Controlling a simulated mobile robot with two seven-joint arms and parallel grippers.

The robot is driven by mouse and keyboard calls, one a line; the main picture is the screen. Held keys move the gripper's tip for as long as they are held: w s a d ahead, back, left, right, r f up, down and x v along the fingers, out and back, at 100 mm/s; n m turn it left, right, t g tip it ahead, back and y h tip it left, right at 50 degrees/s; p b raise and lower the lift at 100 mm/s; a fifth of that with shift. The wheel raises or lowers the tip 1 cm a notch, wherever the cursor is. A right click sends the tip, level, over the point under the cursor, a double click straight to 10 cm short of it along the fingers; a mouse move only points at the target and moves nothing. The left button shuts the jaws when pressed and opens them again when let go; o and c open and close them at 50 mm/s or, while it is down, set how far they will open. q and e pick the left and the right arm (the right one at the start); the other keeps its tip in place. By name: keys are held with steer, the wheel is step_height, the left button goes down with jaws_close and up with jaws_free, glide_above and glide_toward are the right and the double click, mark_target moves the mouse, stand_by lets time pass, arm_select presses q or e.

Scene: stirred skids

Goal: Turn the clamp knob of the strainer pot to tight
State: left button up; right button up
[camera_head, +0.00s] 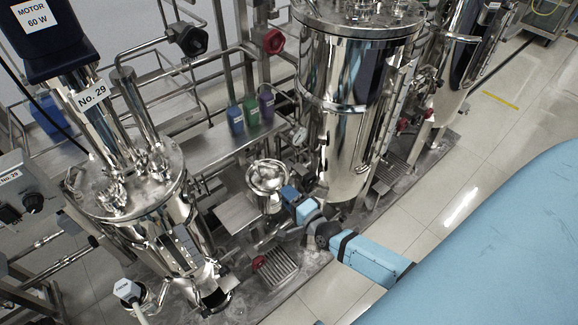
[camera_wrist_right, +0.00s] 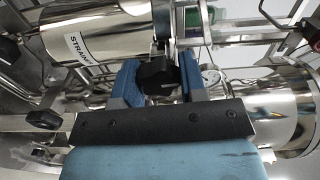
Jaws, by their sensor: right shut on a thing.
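The strainer pot (camera_head: 267,176) is a small shiny steel vessel between the two large tanks in the head view. In the right wrist view its steel body (camera_wrist_right: 112,40) lies across the upper left, with a partly covered label starting "STRAIN". The black clamp knob (camera_wrist_right: 155,72) sits between the blue fingers of my right gripper (camera_wrist_right: 158,80), which is shut on it. In the head view my right gripper (camera_head: 288,195) reaches in from the lower right to the pot's right side and hides the knob. I cannot read the knob's setting. My left gripper is not in view.
A large steel tank (camera_head: 335,110) stands close behind my right gripper. A motor-topped vessel (camera_head: 150,215) stands at the left. Blue, green and purple bottles (camera_head: 251,110) stand on a steel shelf. A red knob (camera_head: 259,262) sits low near a floor grate (camera_head: 280,268).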

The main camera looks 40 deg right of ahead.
steer(key=shift+m, duration=0.5)
steer(key=o, duration=0.9)
steer(key=shift+s, duration=0.2)
steer(key=s+d, duration=0.1)
steer(key=s, duration=1.2)
steer(key=shift+s, duration=0.2)
